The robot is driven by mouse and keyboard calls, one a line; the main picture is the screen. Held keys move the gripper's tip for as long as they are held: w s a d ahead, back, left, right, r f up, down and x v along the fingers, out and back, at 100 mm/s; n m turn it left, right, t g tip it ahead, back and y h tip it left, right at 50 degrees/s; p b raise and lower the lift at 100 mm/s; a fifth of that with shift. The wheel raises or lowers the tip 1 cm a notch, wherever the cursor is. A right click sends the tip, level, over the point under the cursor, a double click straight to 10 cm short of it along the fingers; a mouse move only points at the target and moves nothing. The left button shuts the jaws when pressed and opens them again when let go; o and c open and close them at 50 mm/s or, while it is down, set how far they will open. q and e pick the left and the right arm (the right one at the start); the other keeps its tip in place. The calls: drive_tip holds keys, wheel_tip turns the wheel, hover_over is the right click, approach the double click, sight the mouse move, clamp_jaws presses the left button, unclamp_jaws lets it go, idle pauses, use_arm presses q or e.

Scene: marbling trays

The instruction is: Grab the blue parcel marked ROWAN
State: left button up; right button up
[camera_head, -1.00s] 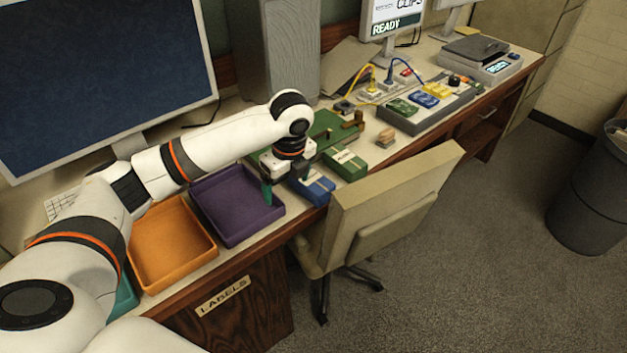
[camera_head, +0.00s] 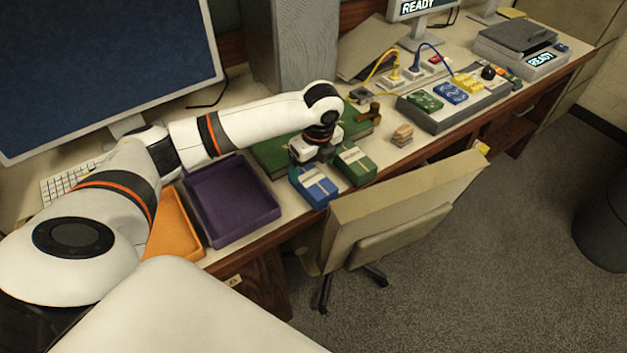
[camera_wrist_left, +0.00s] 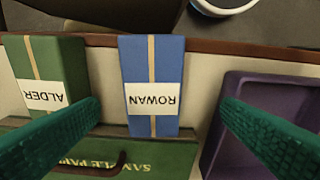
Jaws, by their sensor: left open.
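The blue parcel (camera_head: 318,190) lies on the desk near its front edge. In the left wrist view the blue parcel (camera_wrist_left: 152,62) has a pale stripe and a white label reading ROWAN, upside down. My left gripper (camera_head: 310,158) is over the back part of the parcel, seen from the head. In the left wrist view my left gripper (camera_wrist_left: 160,104) is open, its teal fingers apart on either side of the parcel's label end with nothing held. I cannot tell the height gap. My right gripper is not in view.
A green parcel (camera_head: 356,166) marked ALDER (camera_wrist_left: 42,96) sits close beside the blue one. A purple tray (camera_head: 240,235) is on the other side. A green book (camera_wrist_left: 110,150) lies behind the parcels. A chair (camera_head: 400,205) stands at the desk front.

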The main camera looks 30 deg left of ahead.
sight(312, 178)
use_arm(q)
drive_tip(key=shift+f, duration=0.6)
drive_tip(key=shift+w+a+f, duration=0.1)
drive_tip(key=shift+f, duration=0.25)
drive_tip(key=f, duration=0.1)
drive_tip(key=f+p, duration=0.1)
drive_tip(key=w+f, duration=0.1)
drive_tip(key=f, duration=0.1)
drive_tip(key=shift+a, duration=0.25)
drive_tip(key=shift+a+f+p, duration=0.15)
drive_tip(key=shift+f+p, duration=0.15)
drive_tip(key=shift+f, duration=0.4)
drive_tip(key=c, duration=1.3)
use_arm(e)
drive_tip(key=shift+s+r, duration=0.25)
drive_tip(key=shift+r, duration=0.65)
